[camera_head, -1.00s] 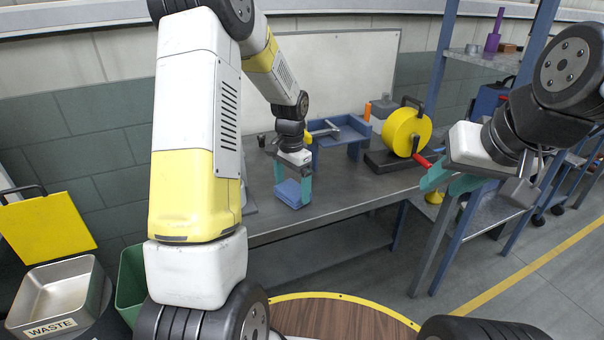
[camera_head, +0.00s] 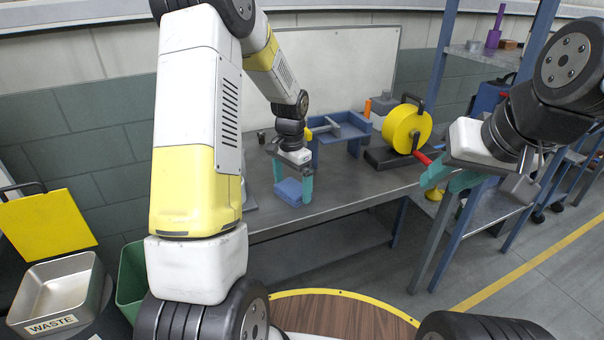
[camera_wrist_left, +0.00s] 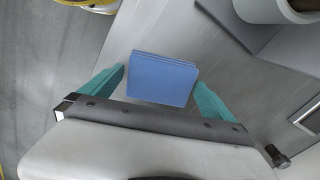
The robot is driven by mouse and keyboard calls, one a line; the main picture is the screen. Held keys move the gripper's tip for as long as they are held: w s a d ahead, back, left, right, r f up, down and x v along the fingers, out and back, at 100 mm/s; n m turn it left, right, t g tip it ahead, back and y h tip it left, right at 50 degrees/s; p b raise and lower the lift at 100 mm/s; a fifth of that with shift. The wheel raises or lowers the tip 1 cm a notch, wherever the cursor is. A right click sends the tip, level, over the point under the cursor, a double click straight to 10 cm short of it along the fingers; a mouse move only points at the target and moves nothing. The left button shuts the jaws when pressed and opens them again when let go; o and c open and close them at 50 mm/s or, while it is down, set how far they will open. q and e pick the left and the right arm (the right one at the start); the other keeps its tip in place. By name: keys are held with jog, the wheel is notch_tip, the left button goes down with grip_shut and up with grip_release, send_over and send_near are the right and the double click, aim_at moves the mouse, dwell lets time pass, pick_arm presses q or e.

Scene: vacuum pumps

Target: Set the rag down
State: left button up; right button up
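The rag (camera_head: 289,191) is a folded blue cloth lying on the grey workbench (camera_head: 345,195) near its front edge. In the left wrist view the rag (camera_wrist_left: 163,79) lies between the teal fingers, with a gap on each side. My left gripper (camera_head: 293,186) is open around the rag, its fingers pointing down. It also shows in the left wrist view (camera_wrist_left: 163,90). My right gripper (camera_head: 452,182) hangs in the air at the right, in front of the bench end, its teal fingers apart with nothing seen between them.
A blue tray stand (camera_head: 355,130) is behind my left gripper. A yellow reel (camera_head: 405,128) with a red handle stands to its right. A metal waste bin (camera_head: 58,293) and a green bin (camera_head: 131,280) are at the lower left. A shelf rack (camera_head: 490,205) stands right of the bench.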

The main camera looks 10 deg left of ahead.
pick_arm(q)
jog(key=shift+r, duration=3.9)
grip_shut()
